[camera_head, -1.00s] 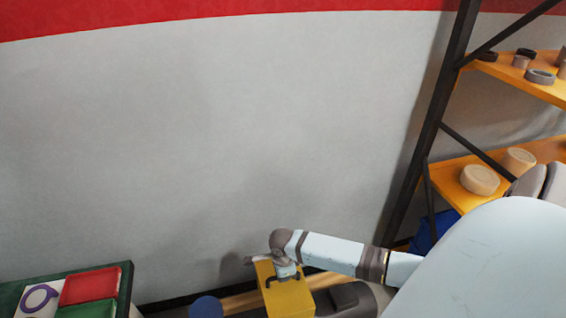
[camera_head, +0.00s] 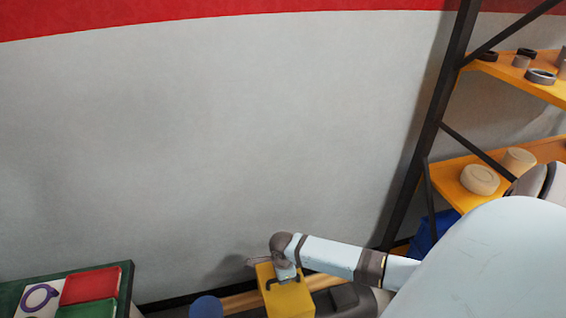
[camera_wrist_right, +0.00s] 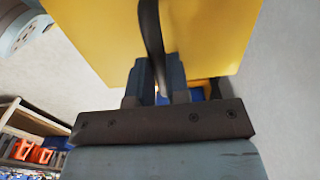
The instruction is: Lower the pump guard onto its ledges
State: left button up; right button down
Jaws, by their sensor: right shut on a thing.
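The yellow pump guard (camera_head: 290,299) is a box with a dark handle on top, low in the middle of the head view. My right gripper (camera_head: 284,281) comes in from the right and is shut on the handle. In the right wrist view the two fingers (camera_wrist_right: 157,85) close around the dark handle (camera_wrist_right: 151,38), with the yellow guard (camera_wrist_right: 215,35) just beyond. The ledges are hidden, so I cannot tell whether the guard touches them. My left gripper is not in view.
Grey pump machinery (camera_head: 345,299) lies right of the guard, and a blue round part (camera_head: 206,307) lies left. A green table (camera_head: 122,278) with red and green trays stands at lower left. A yellow shelf rack (camera_head: 455,170) with rings stands right. A grey wall is behind.

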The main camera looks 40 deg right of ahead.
aim_at(283, 288)
jog(key=shift+w+f+b, duration=0.1)
jog(key=shift+f+b, duration=0.9)
jog(key=shift+f, duration=2.8)
jog(key=shift+f, duration=0.15)
notch_tip(283, 288, down, 5)
jog(key=b, duration=0.2)
jog(key=shift+f+b, duration=0.15)
jog(key=shift+b, duration=0.15)
jog(key=shift+f+b, duration=0.55)
jog(key=shift+f, duration=1.15)
jog(key=shift+f, duration=0.15)
